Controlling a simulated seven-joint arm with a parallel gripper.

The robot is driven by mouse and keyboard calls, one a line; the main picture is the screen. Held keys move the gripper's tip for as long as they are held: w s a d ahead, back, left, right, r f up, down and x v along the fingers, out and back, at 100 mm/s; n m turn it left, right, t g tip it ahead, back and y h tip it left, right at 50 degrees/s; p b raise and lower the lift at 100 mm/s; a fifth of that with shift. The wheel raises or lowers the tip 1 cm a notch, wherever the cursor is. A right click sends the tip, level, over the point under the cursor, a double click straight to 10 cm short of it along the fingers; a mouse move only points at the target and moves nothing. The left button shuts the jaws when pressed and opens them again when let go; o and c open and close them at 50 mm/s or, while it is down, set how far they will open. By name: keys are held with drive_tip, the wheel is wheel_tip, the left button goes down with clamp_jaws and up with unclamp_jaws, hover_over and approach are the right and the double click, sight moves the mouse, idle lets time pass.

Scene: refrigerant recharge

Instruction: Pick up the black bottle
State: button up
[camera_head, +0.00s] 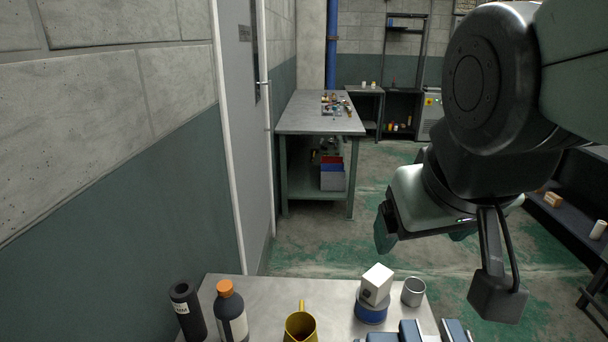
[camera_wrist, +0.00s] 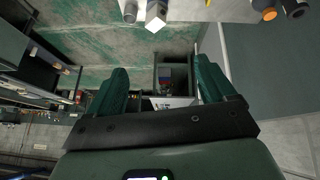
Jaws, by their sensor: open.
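A black bottle (camera_head: 232,318) with an orange cap and a pale label stands upright on the metal table at the lower left of the head view. Its lower part is cut off by the frame edge. In the wrist view the black bottle (camera_wrist: 268,11) shows at the top right, mainly by its orange cap. My gripper (camera_wrist: 160,82) is open, with nothing between its two green fingers. In the head view it hangs to the right of the bottle, well apart from it and higher.
A black cylinder (camera_head: 187,312) stands close left of the bottle. A yellow mug (camera_head: 300,325), a white box (camera_head: 376,284) on a blue tin (camera_head: 371,307) and a metal cup (camera_head: 413,292) share the table (camera_head: 262,290). A wall (camera_head: 130,225) rises at left.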

drive_tip(key=w+a+f+n+t+y, duration=0.1)
drive_tip(key=w+a+f+n, duration=0.2)
drive_tip(key=w, duration=0.4)
drive_tip(key=w+a+f+n+t, duration=0.1)
drive_tip(key=w+a+f+n, duration=0.1)
drive_tip(key=w+f+n, duration=0.45)
drive_tip(key=n+t+y, duration=0.3)
drive_tip(key=y, duration=1.3)
hover_over(236, 319)
drive_tip(key=w+d, duration=0.1)
drive_tip(key=d, duration=0.2)
wheel_tip(236, 319, down, 12)
drive_tip(key=f+m+h, duration=0.1)
drive_tip(key=f, duration=0.3)
drive_tip(key=s+a+f+m+h, duration=0.1)
drive_tip(key=f+m, duration=0.1)
drive_tip(key=f, duration=0.2)
drive_tip(key=s+f+m+t+h, duration=0.1)
drive_tip(key=f+m, duration=0.1)
drive_tip(key=f, duration=0.3)
drive_tip(key=shift+s+a, duration=0.2)
drive_tip(key=shift+s, duration=0.05)
drive_tip(key=shift+w+a+f, duration=0.15)
drive_tip(key=shift+a, duration=0.05)
drive_tip(key=x, duration=0.7)
drive_tip(key=shift+w+d+f, duration=0.1)
drive_tip(key=shift+d+f, duration=0.05)
drive_tip(key=shift+f, duration=0.1)
